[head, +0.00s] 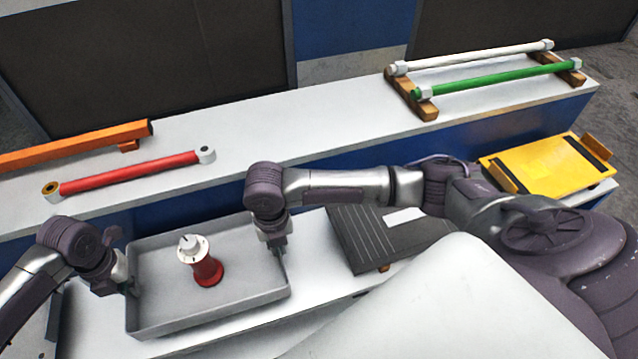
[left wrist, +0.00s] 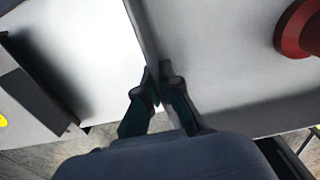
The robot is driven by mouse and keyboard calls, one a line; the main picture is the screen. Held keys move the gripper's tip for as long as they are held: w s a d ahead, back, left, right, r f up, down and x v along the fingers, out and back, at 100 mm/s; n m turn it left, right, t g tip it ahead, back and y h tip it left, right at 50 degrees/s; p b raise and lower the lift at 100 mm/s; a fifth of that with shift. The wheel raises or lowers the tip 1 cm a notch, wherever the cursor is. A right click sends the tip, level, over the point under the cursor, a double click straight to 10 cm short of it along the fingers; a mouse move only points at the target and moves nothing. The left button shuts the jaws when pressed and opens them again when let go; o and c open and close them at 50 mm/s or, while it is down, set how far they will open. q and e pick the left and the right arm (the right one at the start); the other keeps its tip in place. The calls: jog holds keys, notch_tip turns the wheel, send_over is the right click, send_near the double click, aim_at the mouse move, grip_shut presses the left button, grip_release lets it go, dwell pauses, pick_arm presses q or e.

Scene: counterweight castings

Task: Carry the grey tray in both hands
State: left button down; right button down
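The grey tray (head: 225,317) is in the lower left of the head view, low-walled and roughly level. A red bobbin-shaped casting with a white top (head: 207,268) stands upright in it; its red base shows in the left wrist view (left wrist: 300,30). My left gripper (head: 131,288) is at the tray's left wall. In the left wrist view its fingers (left wrist: 158,82) are closed on either side of the tray's wall (left wrist: 150,40). My right gripper (head: 279,254) is at the right wall, fingers over the edge, seemingly shut on it. I cannot tell if the tray touches the white surface below.
A dark grooved plate (head: 358,237) lies right of the tray on the white bench (head: 310,236). A yellow plate (head: 545,168) is farther right. Behind, a higher white shelf (head: 300,128) carries a red bar (head: 130,173), an orange beam (head: 75,148), and green (head: 490,80) and white (head: 470,57) bars.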

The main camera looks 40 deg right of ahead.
pick_arm(q)
jog(key=shift+f, duration=0.1)
